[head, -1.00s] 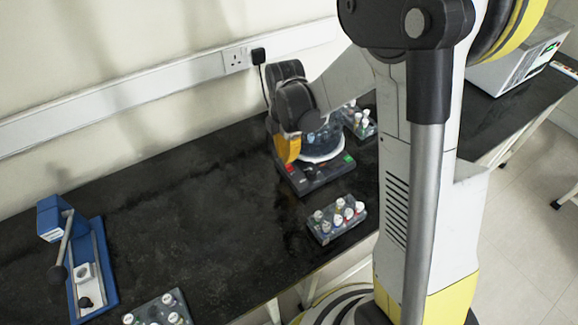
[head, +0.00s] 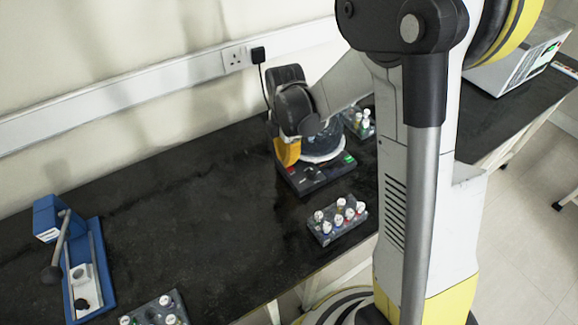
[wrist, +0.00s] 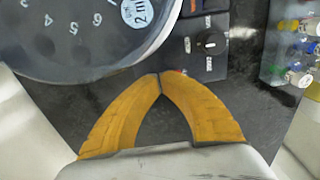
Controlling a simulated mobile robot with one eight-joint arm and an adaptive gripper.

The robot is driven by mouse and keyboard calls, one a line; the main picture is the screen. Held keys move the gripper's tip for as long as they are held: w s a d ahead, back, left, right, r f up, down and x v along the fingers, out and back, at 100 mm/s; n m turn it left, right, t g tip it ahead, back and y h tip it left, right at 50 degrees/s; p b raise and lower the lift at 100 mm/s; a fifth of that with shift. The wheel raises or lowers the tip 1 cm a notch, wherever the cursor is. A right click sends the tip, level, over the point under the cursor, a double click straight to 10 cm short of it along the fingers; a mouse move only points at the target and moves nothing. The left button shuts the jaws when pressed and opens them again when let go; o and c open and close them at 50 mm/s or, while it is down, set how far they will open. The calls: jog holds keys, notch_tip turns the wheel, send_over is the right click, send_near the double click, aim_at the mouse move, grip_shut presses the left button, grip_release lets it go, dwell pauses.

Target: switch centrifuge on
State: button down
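The centrifuge (head: 318,174) stands on the dark bench in the head view, with a dark front panel and a green patch at its right end. In the wrist view its round rotor (wrist: 75,45) with numbered holes fills the upper left. In the head view my gripper (head: 287,153) covers the centrifuge's left side. Contact cannot be told.
A vial rack (head: 338,220) stands in front of the centrifuge, and another rack (head: 360,121) is behind its right side. A blue lever device (head: 50,218) and a third rack (head: 155,312) are at left. The bench between them is clear. A socket (head: 236,60) is on the wall.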

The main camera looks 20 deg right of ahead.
jog(key=shift+f, duration=0.25)
jog(key=shift+r, duration=0.1)
jog(key=shift+r+p, duration=1.65)
jog(key=shift+r, duration=0.75)
jog(key=shift+r, duration=0.1)
jog(key=s+r+m+t, duration=0.7)
jog(key=s+r+m, duration=0.8)
jog(key=m, duration=0.5)
jog(key=shift+s+r, duration=0.3)
jog(key=shift+s, duration=0.15)
